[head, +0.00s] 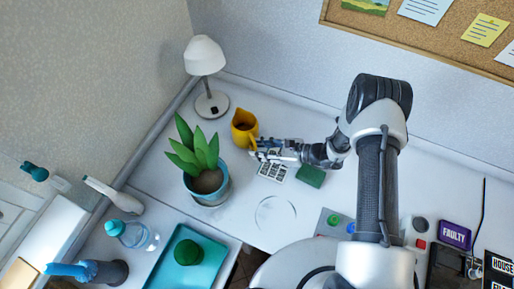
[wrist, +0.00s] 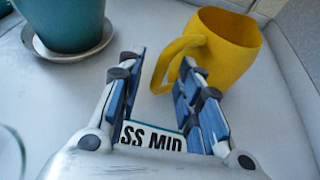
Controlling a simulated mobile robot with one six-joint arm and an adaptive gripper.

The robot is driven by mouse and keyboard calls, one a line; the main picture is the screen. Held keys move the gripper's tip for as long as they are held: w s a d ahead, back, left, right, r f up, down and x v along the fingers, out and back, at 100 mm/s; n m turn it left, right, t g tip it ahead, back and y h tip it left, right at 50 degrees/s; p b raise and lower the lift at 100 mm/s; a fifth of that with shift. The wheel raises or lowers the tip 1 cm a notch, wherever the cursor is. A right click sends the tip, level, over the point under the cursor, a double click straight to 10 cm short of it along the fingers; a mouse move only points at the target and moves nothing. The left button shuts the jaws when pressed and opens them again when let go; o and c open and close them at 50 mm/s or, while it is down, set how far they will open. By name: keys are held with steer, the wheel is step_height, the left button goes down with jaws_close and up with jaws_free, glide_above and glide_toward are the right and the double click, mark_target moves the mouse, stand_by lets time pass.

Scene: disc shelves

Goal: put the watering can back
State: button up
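A yellow can-like vessel with a loop handle (head: 243,125) stands upright on the white desk behind the potted plant; I take it as the watering can, though no spout shows. In the wrist view the yellow vessel (wrist: 232,50) is just ahead of my gripper, its handle facing me. My gripper (head: 256,148) reaches in from the right, low over the desk. In the wrist view my gripper (wrist: 160,75) has its fingers apart, with the handle at or just beyond the tips. The right fingertip overlaps the handle's lower end; I cannot tell if they touch.
A potted plant (head: 208,182) stands close on the left and a lamp (head: 205,60) behind it. A printed card (head: 273,171) and green block (head: 310,176) lie below my gripper. A clear round outline (head: 275,212) is in front. A teal tray (head: 190,265) is front left.

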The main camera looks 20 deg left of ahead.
steer(key=p+v, duration=0.1)
steer(key=v, duration=0.9)
steer(key=shift+d, duration=0.25)
steer(key=shift+w+r, duration=0.1)
steer(key=shift+r, duration=0.1)
steer(key=s+d+r+n+g+h, duration=0.1)
steer(key=r+n+h, duration=0.15)
steer(key=r, duration=0.45)
steer(key=s+d+r+n+g+h, duration=0.15)
steer(key=r+n, duration=0.25)
steer(key=r, duration=0.4)
steer(key=s+d+r+n+h, duration=0.1)
steer(key=s+r+n, duration=0.15)
steer(key=r, duration=0.45)
steer(key=s+d+r+n+t+h, duration=0.7)
steer(key=s+d+r+n+h, duration=0.1)
steer(key=s+d+r, duration=0.6)
steer(key=shift+s+d+r+n+h, duration=0.2)
steer(key=shift+d+r+n+h, duration=0.15)
steer(key=shift+r, duration=0.35)
steer(key=shift+a, duration=0.1)
